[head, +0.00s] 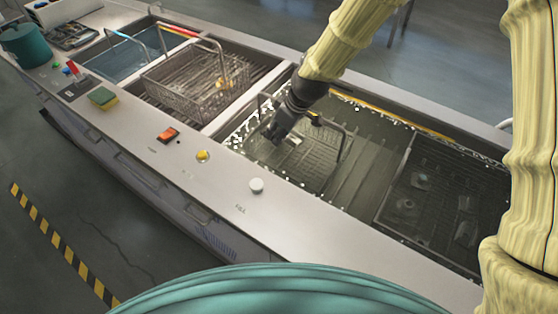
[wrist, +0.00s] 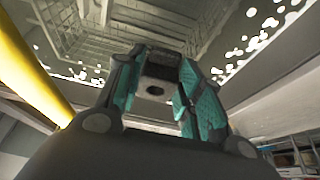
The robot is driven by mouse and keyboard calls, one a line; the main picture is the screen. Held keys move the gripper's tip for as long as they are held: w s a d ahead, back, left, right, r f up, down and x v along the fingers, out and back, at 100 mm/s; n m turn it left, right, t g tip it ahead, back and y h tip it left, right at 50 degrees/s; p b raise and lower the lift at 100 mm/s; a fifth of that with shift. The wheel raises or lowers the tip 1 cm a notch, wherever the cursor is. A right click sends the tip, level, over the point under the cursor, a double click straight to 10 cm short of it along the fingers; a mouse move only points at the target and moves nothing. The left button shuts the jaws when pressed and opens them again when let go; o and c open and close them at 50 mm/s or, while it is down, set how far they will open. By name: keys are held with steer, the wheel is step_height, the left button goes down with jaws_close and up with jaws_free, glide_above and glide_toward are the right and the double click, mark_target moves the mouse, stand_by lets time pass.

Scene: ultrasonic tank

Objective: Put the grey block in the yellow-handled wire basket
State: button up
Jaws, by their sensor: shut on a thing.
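My gripper (head: 282,138) points down over the rinse tank at the centre of the head view. In the wrist view its teal-padded fingers (wrist: 160,100) are closed on a grey block (wrist: 158,72), seen between the tips. A pale face of the block (head: 294,141) shows at the fingers in the head view. A wire basket (head: 338,158) with a small yellow patch near its handle sits in the tank below and around the gripper. Its mesh also shows in the wrist view (wrist: 80,38). I cannot tell whether the block is inside the basket or above it.
Another wire basket (head: 190,88) with a yellow item stands in the bay to the left. A dark rack (head: 445,195) with several parts lies in the right of the tank. A yellow rail (head: 425,127) runs along the back. The front counter has buttons and a sponge (head: 102,98).

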step_height(320, 180, down, 15)
steer(key=shift+r+p, duration=0.1)
steer(key=shift+p, duration=0.95)
steer(key=o, duration=1.2)
steer(key=b+v, duration=0.1)
steer(key=v, duration=1.1)
steer(key=shift+b, duration=0.35)
